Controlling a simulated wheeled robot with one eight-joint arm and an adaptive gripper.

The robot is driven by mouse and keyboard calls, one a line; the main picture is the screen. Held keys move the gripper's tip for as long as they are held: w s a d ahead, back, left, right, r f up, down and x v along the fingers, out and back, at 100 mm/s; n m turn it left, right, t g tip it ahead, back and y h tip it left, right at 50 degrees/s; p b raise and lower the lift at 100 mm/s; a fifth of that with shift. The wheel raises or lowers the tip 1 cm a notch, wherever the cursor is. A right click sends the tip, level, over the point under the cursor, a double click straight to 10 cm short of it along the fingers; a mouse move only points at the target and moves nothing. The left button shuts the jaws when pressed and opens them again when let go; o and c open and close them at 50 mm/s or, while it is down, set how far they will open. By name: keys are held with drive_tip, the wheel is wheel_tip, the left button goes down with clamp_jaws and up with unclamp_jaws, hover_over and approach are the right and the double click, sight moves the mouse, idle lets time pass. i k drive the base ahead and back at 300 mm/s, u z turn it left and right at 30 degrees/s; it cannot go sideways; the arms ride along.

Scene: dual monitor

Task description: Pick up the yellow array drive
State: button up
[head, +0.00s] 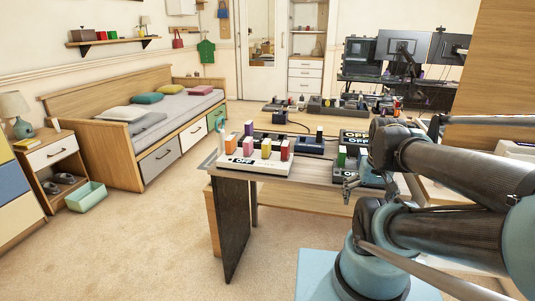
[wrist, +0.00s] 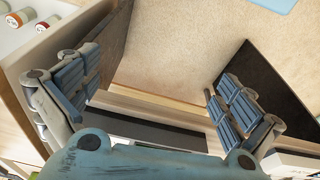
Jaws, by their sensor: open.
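The yellow drive (head: 266,148) appears to be the small upright yellow block in the white array base (head: 252,164) at the table's near left corner. Orange and pink blocks stand beside it in the same base. My gripper (head: 349,187) is at the table's front edge, to the right of the base and apart from it. In the wrist view my gripper (wrist: 152,88) is open, with nothing between its two blue-padded fingers. The yellow drive cannot be made out in the wrist view.
The wooden table (head: 310,172) holds several dark devices, including one with a green block (head: 342,156) near my gripper. Dark monitors (head: 402,50) stand behind. A bed (head: 150,115) is at the left. Carpet (head: 150,230) in front of the table's left side is clear.

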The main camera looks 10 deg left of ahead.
sight(266, 145)
drive_tip(key=z, duration=1.95)
drive_tip(key=k, duration=0.65)
drive_tip(key=u, duration=3.45)
